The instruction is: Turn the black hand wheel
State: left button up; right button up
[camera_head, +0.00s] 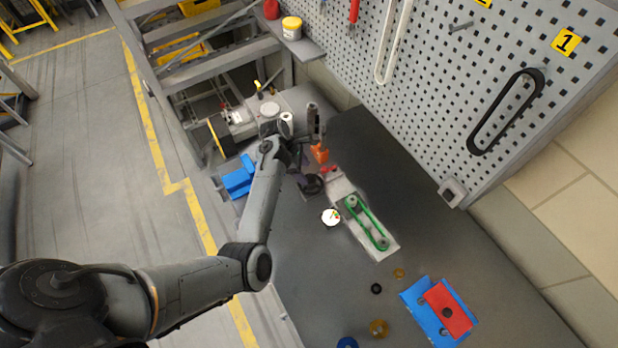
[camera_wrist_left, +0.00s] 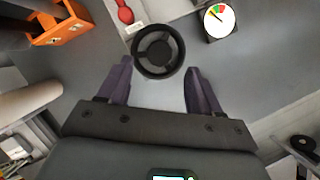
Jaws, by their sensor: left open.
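The black hand wheel (camera_wrist_left: 158,51) is a spoked ring on the near end of a grey machine part. In the left wrist view it lies just beyond the open fingertips of my left gripper (camera_wrist_left: 159,70), roughly centred between them. The fingers look apart from the rim, though the exact gap is hard to tell. In the head view the hand wheel (camera_head: 312,185) shows at the foot of my left gripper (camera_head: 301,168), whose fingers are small and partly hidden there. My right gripper is in neither view.
A white dial gauge (camera_head: 331,217) lies beside the green belt unit (camera_head: 366,222). A blue and red holder (camera_head: 447,308) and several small rings lie on the dark table. A pegboard wall (camera_head: 430,80) rises behind.

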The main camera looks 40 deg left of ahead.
aim_at(310, 180)
pick_arm(q)
jog(key=shift+x, duration=2.75)
jog(key=shift+c, duration=0.4)
